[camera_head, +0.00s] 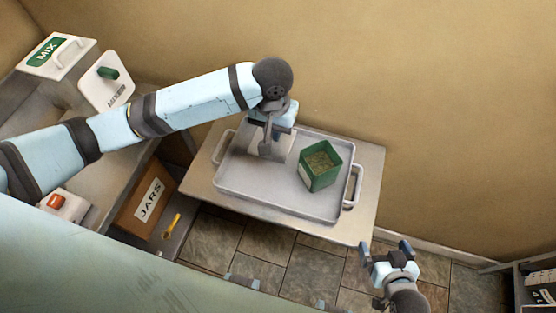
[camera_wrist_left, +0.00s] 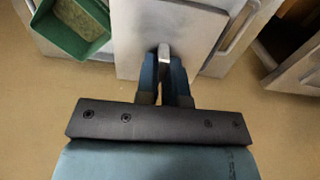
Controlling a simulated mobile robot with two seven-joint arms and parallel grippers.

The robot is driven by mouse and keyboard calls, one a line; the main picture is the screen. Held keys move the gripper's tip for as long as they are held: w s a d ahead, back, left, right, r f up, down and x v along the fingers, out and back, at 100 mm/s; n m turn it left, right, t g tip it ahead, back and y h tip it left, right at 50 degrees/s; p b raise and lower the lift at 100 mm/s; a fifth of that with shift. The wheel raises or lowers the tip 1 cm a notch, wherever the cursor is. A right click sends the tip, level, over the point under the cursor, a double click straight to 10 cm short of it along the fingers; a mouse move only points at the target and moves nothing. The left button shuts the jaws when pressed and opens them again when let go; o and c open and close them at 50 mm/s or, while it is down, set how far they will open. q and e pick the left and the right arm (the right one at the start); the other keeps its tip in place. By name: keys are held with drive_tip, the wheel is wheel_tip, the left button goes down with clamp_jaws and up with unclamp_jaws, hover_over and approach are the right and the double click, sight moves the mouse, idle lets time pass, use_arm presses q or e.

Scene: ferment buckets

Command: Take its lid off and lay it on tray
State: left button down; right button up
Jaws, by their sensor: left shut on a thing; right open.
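My left gripper (camera_head: 266,148) is shut on the grey handle (camera_wrist_left: 164,54) of a pale square lid (camera_wrist_left: 192,28). In the head view the lid (camera_head: 284,145) is mostly behind the gripper, over the left part of the grey tray (camera_head: 240,186). I cannot tell whether it touches the tray floor. A green square bucket (camera_head: 336,177), open at the top with grainy greenish contents, stands on the right of the tray. It also shows in the left wrist view (camera_wrist_left: 62,38). My right gripper (camera_head: 385,250) is open and empty, off the table's front right corner.
The tray sits on a small table (camera_head: 368,165) against the wall. A shelf (camera_head: 535,285) stands far right.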

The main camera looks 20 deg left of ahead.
use_arm(q)
wheel_tip(320, 180, down, 16)
drive_tip(key=shift+f+p, duration=0.1)
drive_tip(key=shift+p, duration=0.2)
drive_tip(key=c, duration=1.2)
unclamp_jaws()
drive_tip(key=shift+f, duration=0.1)
drive_tip(key=shift+c, duration=0.2)
wheel_tip(320, 180, up, 12)
